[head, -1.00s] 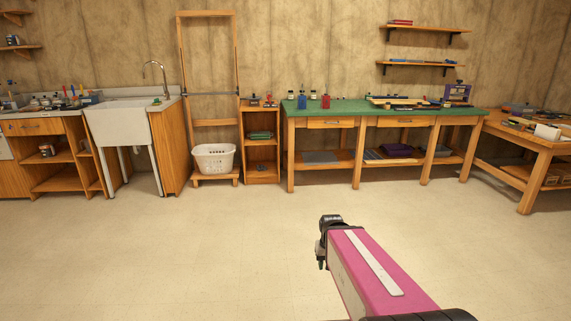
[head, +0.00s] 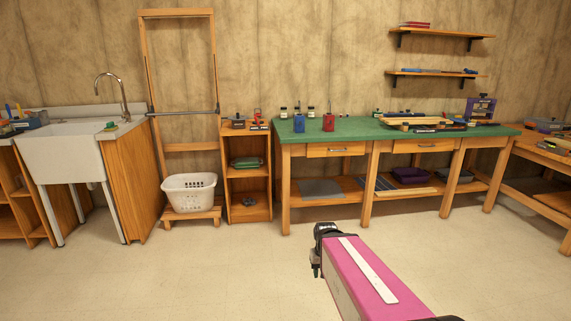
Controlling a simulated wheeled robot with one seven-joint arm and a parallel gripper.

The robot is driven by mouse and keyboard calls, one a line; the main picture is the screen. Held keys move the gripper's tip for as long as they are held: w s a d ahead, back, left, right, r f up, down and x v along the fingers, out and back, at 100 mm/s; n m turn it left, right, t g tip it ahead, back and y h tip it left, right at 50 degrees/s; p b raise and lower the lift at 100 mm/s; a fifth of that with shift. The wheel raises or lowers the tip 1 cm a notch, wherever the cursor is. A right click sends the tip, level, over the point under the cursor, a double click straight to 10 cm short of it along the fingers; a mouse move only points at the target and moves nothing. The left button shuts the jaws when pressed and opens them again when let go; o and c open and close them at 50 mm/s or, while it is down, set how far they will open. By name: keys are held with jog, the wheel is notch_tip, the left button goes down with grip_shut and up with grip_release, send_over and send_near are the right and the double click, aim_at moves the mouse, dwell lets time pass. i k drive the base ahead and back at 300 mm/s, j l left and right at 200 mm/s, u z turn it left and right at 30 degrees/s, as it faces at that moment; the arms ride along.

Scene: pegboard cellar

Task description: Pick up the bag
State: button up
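I cannot make out for certain which thing is the bag. Soft-looking items that could be it are a green bundle (head: 246,162) on the middle shelf of the small wooden shelf unit, a dark purple bundle (head: 410,175) on the lower shelf of the green-topped workbench, and a grey bundle (head: 457,175) to its right. My arm reaches forward at the bottom centre, with a pink link. My gripper (head: 316,262) is mostly hidden at the far end of the arm, well short of the furniture. Its fingers are not clear.
The green-topped workbench (head: 352,130) carries bottles and tools. A white laundry basket (head: 189,193) sits on a low wooden stand left of the shelf unit (head: 249,211). A white sink (head: 65,155) stands at left, another wooden bench (head: 540,180) at right. The floor ahead is clear.

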aim_at(328, 119)
jog(key=i+j+z, duration=0.2)
jog(key=i, duration=0.3)
jog(key=i+z, duration=0.15)
jog(key=i, duration=0.4)
jog(key=u, duration=1.3)
jog(key=i, duration=0.6)
jog(key=i+z, duration=0.45)
jog(key=i+j+z, duration=0.1)
jog(key=i+z, duration=0.35)
